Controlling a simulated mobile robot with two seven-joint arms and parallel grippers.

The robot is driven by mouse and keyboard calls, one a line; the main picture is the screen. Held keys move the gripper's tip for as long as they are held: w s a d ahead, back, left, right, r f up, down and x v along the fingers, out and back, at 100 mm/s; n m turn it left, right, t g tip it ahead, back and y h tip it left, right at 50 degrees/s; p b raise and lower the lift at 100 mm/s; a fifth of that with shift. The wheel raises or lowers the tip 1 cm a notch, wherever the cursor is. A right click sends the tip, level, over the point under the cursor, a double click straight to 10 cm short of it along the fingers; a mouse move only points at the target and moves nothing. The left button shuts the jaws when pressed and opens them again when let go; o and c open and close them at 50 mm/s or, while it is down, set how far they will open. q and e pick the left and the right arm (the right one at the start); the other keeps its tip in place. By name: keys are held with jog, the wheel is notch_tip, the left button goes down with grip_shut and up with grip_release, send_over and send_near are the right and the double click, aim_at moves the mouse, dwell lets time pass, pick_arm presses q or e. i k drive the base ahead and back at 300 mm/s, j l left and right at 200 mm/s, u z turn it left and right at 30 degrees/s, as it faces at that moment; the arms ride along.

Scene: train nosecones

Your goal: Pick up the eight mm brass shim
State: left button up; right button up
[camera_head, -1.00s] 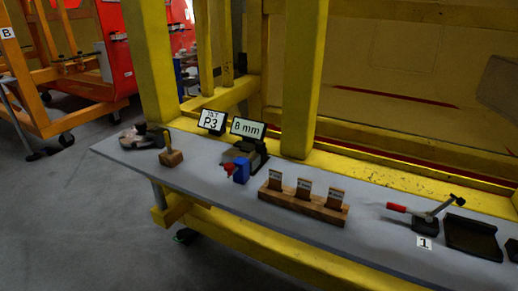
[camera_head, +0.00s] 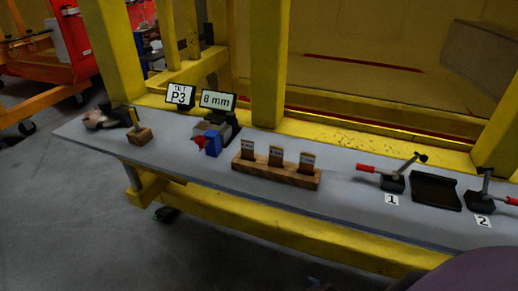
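A wooden rack (camera_head: 274,174) stands on the grey bench (camera_head: 345,205) near the middle of the view. Three upright brown, tagged plates stand in its slots: a left one (camera_head: 247,150), a middle one (camera_head: 275,157) and a right one (camera_head: 306,163). Their tags are too small to read, so I cannot tell which is the eight mm shim. A display reading "8 mm" (camera_head: 218,101) stands behind, to the left of the rack. Neither of my grippers is in view.
A "P3" display (camera_head: 180,95), a blue and red item (camera_head: 210,143) and a small wooden block (camera_head: 140,136) are on the left. Clamps marked 1 (camera_head: 392,182) and 2 (camera_head: 480,201) flank a dark tray (camera_head: 436,190) on the right. Yellow posts rise behind the bench.

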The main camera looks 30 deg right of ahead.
aim_at(306, 161)
jog(key=i+l+z, duration=0.1)
jog(key=z, duration=1.15)
